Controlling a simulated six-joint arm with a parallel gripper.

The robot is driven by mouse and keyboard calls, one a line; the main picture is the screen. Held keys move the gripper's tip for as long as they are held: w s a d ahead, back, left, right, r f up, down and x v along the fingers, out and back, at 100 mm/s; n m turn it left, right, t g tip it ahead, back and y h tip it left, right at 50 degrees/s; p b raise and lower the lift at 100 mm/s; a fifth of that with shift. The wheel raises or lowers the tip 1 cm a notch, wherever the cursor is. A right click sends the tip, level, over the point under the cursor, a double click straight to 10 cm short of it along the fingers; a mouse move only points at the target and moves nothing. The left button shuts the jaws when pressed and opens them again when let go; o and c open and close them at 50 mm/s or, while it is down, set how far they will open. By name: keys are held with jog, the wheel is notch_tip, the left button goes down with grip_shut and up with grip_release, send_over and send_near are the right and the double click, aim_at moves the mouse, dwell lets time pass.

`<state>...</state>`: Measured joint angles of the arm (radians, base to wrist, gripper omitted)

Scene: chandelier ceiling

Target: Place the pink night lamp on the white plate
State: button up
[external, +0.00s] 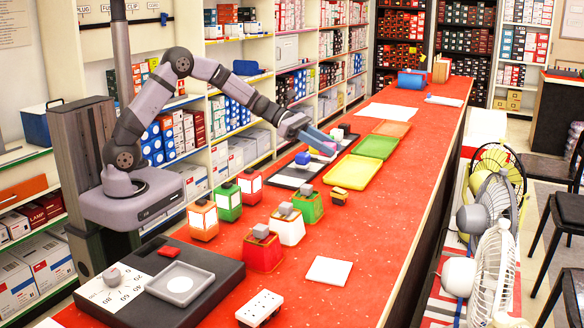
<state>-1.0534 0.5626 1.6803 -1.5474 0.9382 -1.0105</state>
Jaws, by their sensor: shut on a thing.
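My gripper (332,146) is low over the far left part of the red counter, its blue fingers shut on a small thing. A small pink patch (330,146) shows at the fingertips; it looks like the pink night lamp, but it is too small and too hidden to make out its shape. A flat white square (329,270), likely the white plate, lies bare on the near part of the red counter, well apart from my gripper.
Several lantern-like blocks, such as an orange one (203,220) and a red one (263,250), stand mid-counter. Yellow (352,172) and green (375,147) trays lie right of my gripper. A black scale (150,286) and white power strip (259,308) are near. The counter's right side is clear.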

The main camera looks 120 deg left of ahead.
jog(key=w+d+f+m+h+b, duration=0.1)
jog(key=w+d+f+m+h, duration=0.15)
jog(key=w+d, duration=0.65)
notch_tip(320, 180, up, 4)
jog(key=m+g+h+b, duration=0.2)
jog(key=m+g+h, duration=0.2)
jog(key=m+h, duration=0.3)
send_over(330, 270)
jog(key=shift+n, duration=0.25)
jog(key=shift+f, duration=5.2)
jog(key=shift+f, duration=0.15)
jog(key=o, duration=1.2)
jog(key=shift+c, duration=0.2)
